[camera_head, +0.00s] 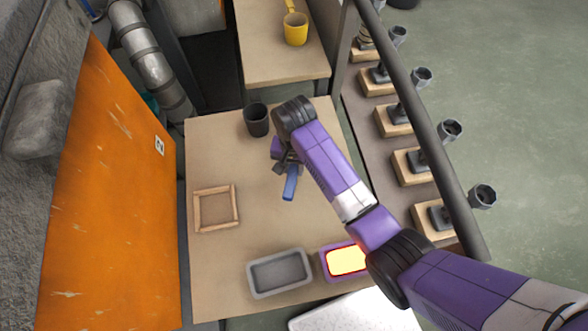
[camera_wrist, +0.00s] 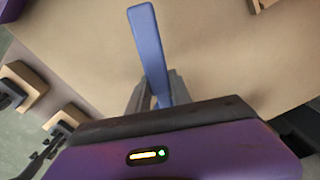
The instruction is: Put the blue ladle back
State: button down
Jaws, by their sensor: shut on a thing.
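The blue ladle (camera_head: 289,186) is over the wooden table, and its flat blue handle points toward the near side. In the wrist view the handle (camera_wrist: 149,45) rises up from between the fingers of my gripper (camera_wrist: 152,95). My gripper (camera_head: 286,166) is shut on the ladle, just behind the visible handle. The ladle's bowl end is hidden in both views. I cannot tell how high the ladle is above the table.
A dark cup (camera_head: 256,130) stands behind my gripper. A square wooden frame (camera_head: 233,207) lies at left. A grey tray (camera_head: 250,281) and a purple tray with glowing yellow content (camera_head: 346,261) are in front. A rail runs at right.

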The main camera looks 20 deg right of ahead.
jog(key=shift+f, duration=1.05)
jog(key=shift+f, duration=0.2)
jog(key=c, duration=1.2)
grip_release()
jog(key=shift+o, duration=0.2)
notch_tip(320, 180, up, 12)
jog(key=shift+r, duration=0.2)
